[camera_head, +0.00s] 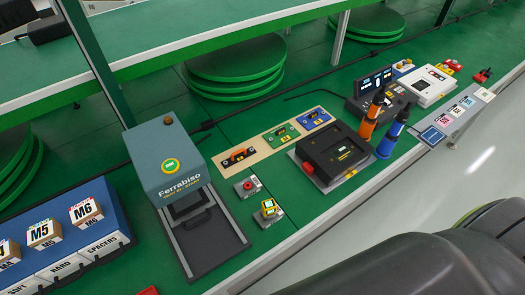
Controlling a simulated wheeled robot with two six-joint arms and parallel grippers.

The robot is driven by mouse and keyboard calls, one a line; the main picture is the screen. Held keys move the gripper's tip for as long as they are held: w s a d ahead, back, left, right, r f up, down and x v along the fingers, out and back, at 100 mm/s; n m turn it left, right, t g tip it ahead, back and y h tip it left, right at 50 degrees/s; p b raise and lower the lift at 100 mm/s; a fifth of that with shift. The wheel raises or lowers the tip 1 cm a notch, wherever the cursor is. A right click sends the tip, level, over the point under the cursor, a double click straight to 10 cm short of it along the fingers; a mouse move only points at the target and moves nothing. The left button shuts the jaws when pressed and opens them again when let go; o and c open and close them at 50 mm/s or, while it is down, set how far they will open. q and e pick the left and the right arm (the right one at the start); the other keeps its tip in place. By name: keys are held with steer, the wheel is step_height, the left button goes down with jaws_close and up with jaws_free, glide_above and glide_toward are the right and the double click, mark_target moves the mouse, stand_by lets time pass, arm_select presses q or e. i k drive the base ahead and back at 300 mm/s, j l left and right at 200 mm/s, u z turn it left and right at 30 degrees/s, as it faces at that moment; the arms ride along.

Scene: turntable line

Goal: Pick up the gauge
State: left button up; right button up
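I cannot tell for certain which thing is the gauge. A small yellow device with a dark face (268,208) sits on a grey block near the table's front edge. Three small handled pieces lie in a row on a tan board behind it: an orange one (239,155), a green one (281,134) and a blue one (316,118). Neither of my grippers shows in this view. A dark part of my own body fills the bottom right corner.
A grey Ferrabiso machine (164,160) with a dark tray stands left of the yellow device. A red button box (248,187) is close behind it. A black fixture (337,152) and orange and blue upright tools (390,136) stand to the right. Labelled bins (85,262) are at left.

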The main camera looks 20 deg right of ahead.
mark_target(268, 208)
steer(key=z, duration=0.75)
